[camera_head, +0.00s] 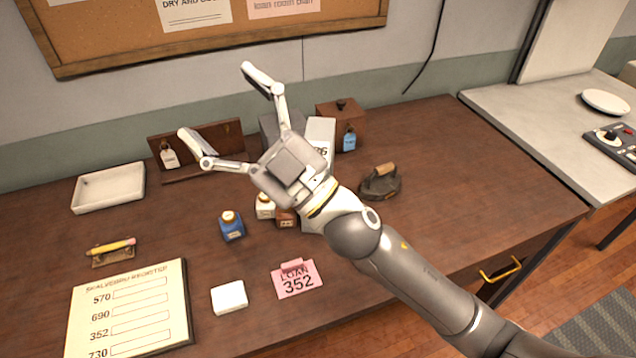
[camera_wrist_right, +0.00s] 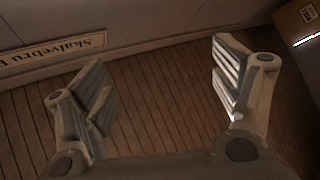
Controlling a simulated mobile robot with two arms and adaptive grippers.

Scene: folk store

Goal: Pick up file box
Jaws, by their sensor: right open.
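My right gripper (camera_head: 221,106) is open and empty above the dark wooden desk, its two fingers spread toward the upper left. It also shows open in the wrist view (camera_wrist_right: 158,85), with no object between the fingers. A pale upright box (camera_head: 321,128) with a partly visible number label stands behind my gripper and wrist, which hide most of it. A grey box-like shape (camera_head: 268,126) stands just left of it, also partly hidden. I cannot tell for sure which of these is the file box. My left gripper is out of view.
On the desk (camera_head: 440,190) are a white tray (camera_head: 108,188), a blue bottle (camera_head: 231,226), a flat iron (camera_head: 380,184), a brown box with a blue tag (camera_head: 340,113), a pink loan card (camera_head: 297,279) and a ledger board (camera_head: 130,312). The right rear desktop is clear.

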